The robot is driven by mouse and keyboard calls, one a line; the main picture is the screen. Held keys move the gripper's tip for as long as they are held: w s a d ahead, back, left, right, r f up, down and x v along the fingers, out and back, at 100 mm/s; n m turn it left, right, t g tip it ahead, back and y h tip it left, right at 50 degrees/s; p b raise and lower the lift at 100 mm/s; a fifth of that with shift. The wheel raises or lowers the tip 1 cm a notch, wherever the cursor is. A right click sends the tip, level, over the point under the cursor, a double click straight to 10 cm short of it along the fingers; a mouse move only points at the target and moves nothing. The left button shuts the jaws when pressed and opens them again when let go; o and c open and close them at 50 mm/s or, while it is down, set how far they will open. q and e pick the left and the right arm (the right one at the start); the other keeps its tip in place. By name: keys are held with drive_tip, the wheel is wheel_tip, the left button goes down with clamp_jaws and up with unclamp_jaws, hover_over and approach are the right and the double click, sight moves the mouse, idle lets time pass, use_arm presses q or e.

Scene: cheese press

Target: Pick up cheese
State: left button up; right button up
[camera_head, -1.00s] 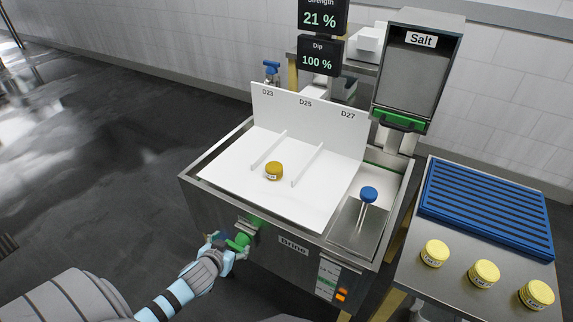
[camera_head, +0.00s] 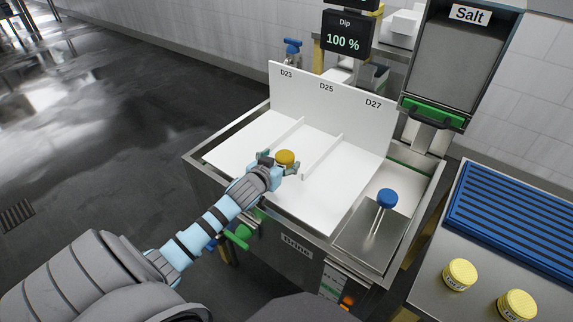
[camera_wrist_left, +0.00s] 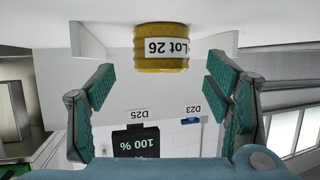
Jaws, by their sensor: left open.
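A dark yellow cheese (camera_head: 285,157) sits on the white board of the brine unit, between two low dividers in the D25 lane. In the left wrist view the cheese (camera_wrist_left: 160,48) carries a "Lot 26" label and lies ahead of the fingers, centred between them. My left gripper (camera_head: 279,164) is open, with its fingertips close around the near side of the cheese. In the left wrist view the open teal fingers (camera_wrist_left: 160,70) show gaps on both sides of it. My right gripper is out of view.
The white board (camera_head: 335,200) has an upright back panel marked D23, D25, D27. A blue-knobbed handle (camera_head: 387,198) stands at its right. Two paler yellow cheeses (camera_head: 460,273) and a blue slatted rack (camera_head: 515,215) are on the right table. A salt hopper (camera_head: 455,65) stands behind.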

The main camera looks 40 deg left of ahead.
sight(283, 158)
use_arm(q)
drive_tip(key=b+x, duration=0.1)
drive_tip(key=x, duration=0.2)
drive_tip(key=shift+w+a, duration=0.2)
drive_tip(key=shift+w+f+b, duration=0.1)
drive_tip(key=shift+w+b, duration=0.25)
drive_tip(key=shift+a, duration=0.1)
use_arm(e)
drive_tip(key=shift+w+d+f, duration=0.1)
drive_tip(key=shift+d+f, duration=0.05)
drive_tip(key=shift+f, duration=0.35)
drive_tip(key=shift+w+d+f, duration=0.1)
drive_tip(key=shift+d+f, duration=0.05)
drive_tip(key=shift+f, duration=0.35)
use_arm(q)
drive_tip(key=c, duration=1.3)
drive_tip(key=shift+c, duration=0.2)
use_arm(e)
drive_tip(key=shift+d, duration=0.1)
